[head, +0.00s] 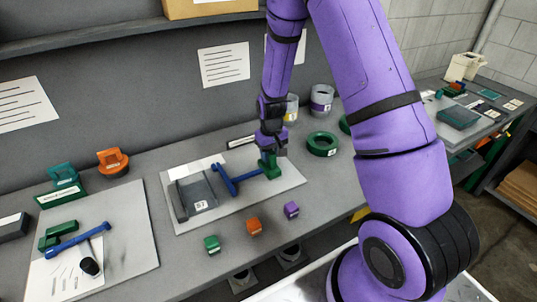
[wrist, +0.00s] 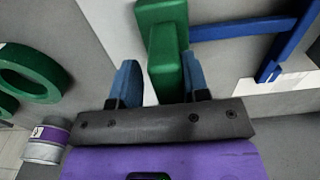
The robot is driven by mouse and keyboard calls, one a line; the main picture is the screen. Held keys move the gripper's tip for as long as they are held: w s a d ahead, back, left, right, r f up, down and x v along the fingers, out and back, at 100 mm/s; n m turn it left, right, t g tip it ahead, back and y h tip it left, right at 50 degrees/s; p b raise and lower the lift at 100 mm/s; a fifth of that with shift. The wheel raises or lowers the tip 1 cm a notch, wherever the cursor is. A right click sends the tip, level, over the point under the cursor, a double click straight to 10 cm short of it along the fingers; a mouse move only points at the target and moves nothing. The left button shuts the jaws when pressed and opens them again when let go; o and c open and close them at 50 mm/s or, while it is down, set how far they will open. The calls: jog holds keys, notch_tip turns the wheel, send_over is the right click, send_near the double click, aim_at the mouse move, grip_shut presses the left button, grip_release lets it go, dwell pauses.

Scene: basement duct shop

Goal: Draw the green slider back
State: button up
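The green slider (head: 269,167) is a green block at the right end of a blue bar (head: 245,179), on a pale board (head: 235,212) on the bench. In the wrist view the green block (wrist: 166,60) stands between my gripper's two blue fingers, with the blue bar (wrist: 240,29) running off to the right. My gripper (head: 270,150) points down over the slider. In the wrist view my gripper (wrist: 160,75) looks open, with a narrow gap at the left finger. Whether the right finger touches the block is unclear.
A grey block marked 57 (head: 197,197) is on the board left of the bar. Small green (head: 212,244), orange (head: 253,226) and purple (head: 291,210) cubes lie in front. A green ring (head: 322,144) is to the right. Another board (head: 128,240) with parts is at left.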

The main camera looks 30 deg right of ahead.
jog(key=shift+o, duration=0.5)
jog(key=shift+a, duration=0.1)
jog(key=shift+r, duration=0.25)
notch_tip(320, 180, up, 10)
jog(key=shift+r, duration=0.15)
jog(key=shift+r, duration=0.1)
jog(key=s+a+r+t, duration=0.1)
jog(key=s+r, duration=0.5)
jog(key=r, duration=0.3)
jog(key=s+a+r+t, duration=0.15)
jog(key=s+r, duration=0.35)
jog(key=r, duration=0.5)
jog(key=s+r+t, duration=0.1)
jog(key=s+r, duration=0.1)
jog(key=s, duration=0.4)
jog(key=s+r, duration=0.3)
jog(key=s, duration=0.3)
jog(key=s+a+r+t, duration=0.1)
jog(key=s+r, duration=0.2)
jog(key=s, duration=0.3)
jog(key=shift+s+t, duration=0.15)
jog(key=shift+t, duration=0.2)
